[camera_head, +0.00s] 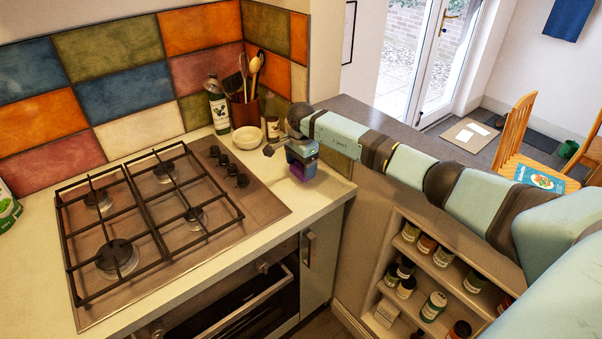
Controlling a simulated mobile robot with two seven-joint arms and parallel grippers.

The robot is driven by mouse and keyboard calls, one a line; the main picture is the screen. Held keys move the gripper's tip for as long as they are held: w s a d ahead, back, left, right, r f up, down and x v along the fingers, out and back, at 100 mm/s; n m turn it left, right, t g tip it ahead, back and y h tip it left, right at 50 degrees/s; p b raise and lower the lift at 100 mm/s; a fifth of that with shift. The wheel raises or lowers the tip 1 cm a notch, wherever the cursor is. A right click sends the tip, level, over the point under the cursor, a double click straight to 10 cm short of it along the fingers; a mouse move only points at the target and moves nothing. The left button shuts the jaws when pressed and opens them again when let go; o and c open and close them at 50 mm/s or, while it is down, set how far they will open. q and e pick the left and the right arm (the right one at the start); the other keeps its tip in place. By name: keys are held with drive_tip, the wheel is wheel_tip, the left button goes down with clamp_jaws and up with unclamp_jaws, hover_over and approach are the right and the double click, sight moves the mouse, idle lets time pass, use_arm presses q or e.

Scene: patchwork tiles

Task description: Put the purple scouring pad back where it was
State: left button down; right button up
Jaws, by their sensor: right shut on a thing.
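My right arm reaches in from the right, and my right gripper (297,168) is over the counter (215,262) near its right end, right of the hob. It is shut on the purple scouring pad (298,171), of which only a small purple patch shows under the gripper. The rest of the pad is hidden by the gripper. I cannot tell whether the pad touches the counter. My left gripper is not in view.
Left of the gripper stand a small white bowl (247,138), a dark bottle (219,112), a utensil pot (245,111) and a small jar (272,128). The gas hob (150,225) fills the counter's middle. Shelves with several jars (432,306) are below my arm.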

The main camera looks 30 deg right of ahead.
sight(301, 174)
drive_tip(key=shift+f, duration=1.9)
